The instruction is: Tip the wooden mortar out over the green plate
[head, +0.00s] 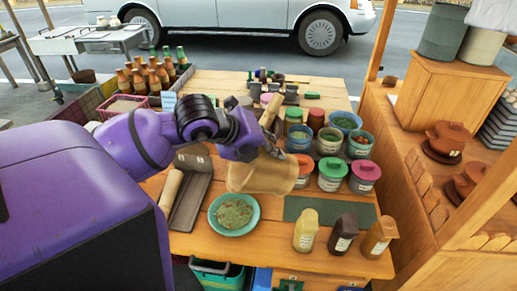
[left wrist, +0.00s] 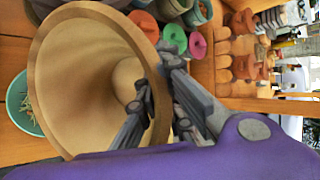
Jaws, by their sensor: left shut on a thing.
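The wooden mortar (head: 262,177) is held on its side above the table, at the upper right of the green plate (head: 254,222). My left gripper (head: 272,150) is shut on the mortar's wall. In the left wrist view the fingers (left wrist: 150,100) grip its rim, and the mortar (left wrist: 80,60) shows its wide mouth and pale inside, with no clear loose contents. The plate holds a heap of greenish-brown bits; its edge shows at the left of the left wrist view (left wrist: 18,92). A wooden handle-like piece (head: 270,110) shows behind the gripper. My right gripper is out of view.
Lidded tubs (head: 364,177) and open jars (head: 330,140) stand close right of the mortar. Three bottles (head: 343,233) stand at the front right. A dark tray (head: 190,200) and a rolling pin (head: 170,191) lie left of the plate. A green mat (head: 310,211) lies right.

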